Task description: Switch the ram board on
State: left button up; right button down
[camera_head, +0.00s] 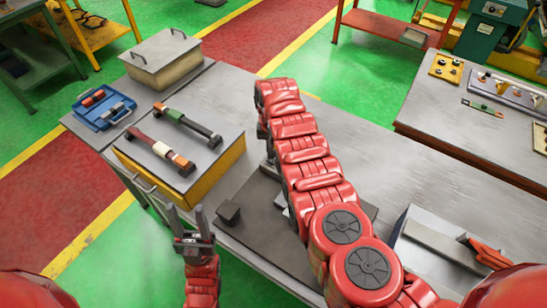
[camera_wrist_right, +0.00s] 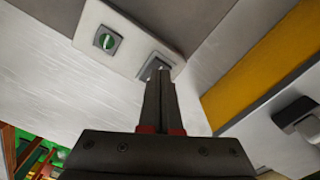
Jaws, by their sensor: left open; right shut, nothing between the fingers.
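In the head view my red right arm hides the board and the right gripper. My left gripper (camera_head: 192,220) is open and empty, left of the workbench's front edge.
On the grey workbench (camera_head: 240,100) stand a yellow-sided box (camera_head: 215,170) with two bar-shaped tools on top, a blue tray (camera_head: 104,112) and a lidded box (camera_head: 165,60). A grey tray (camera_head: 440,235) lies at the right. A second table (camera_head: 470,135) holds other control panels.

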aim_at(271, 161)
jog(key=shift+f+b, duration=0.9)
jog(key=shift+f, duration=0.05)
dwell(1.0)
jog(key=shift+r, duration=0.1)
notch_tip(271, 161, up, 2)
jog(key=shift+r+p, duration=0.2)
jog(key=shift+p, duration=1.05)
notch_tip(271, 161, up, 2)
jog(key=shift+r+p, duration=0.1)
jog(key=shift+p, duration=0.8)
jog(key=shift+r+p, duration=0.7)
jog(key=shift+r, duration=0.45)
